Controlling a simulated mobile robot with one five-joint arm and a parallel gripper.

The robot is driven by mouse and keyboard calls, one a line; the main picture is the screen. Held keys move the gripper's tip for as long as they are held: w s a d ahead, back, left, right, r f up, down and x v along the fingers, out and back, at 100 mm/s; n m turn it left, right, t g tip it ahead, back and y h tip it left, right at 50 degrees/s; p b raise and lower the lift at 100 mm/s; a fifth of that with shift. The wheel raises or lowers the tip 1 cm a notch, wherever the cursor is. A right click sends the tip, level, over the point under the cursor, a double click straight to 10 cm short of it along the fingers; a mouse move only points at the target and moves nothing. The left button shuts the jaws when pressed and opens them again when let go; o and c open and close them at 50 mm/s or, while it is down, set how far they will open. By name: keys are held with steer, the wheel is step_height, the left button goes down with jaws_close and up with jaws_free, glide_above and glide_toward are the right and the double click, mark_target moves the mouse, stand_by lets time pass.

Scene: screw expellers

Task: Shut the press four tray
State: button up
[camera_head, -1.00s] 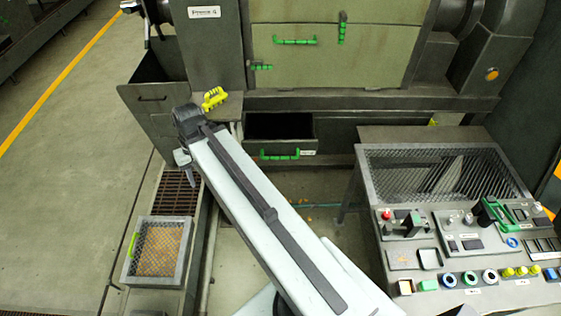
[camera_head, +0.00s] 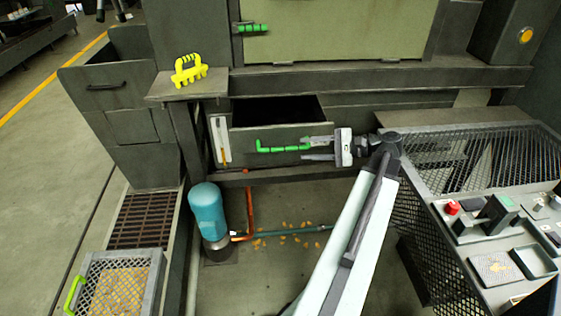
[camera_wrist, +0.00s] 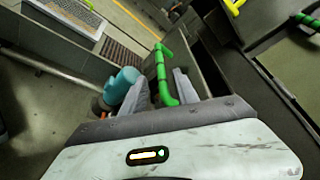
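The tray (camera_head: 240,138) is a dark metal drawer under the press. It is pulled out, and its dark inside shows from above. Its front carries a green bar handle (camera_head: 282,148). My gripper (camera_head: 311,149) comes from the right, with its two fingers apart near the handle's right end. In the wrist view, the green handle (camera_wrist: 161,72) lies between my spread fingers (camera_wrist: 160,90), with gaps visible beside it. Whether a finger touches the handle, I cannot tell.
A teal cylinder (camera_head: 208,212) with pipes stands on the floor below. A mesh-sided control console (camera_head: 480,195) is close on the right. A mesh-covered bin (camera_head: 118,285) sits at lower left.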

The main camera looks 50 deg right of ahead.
mark_target(292, 148)
steer(key=shift+r, duration=0.1)
steer(key=b+x, duration=0.1)
steer(key=x, duration=0.7)
jaws_close()
stand_by(1.3)
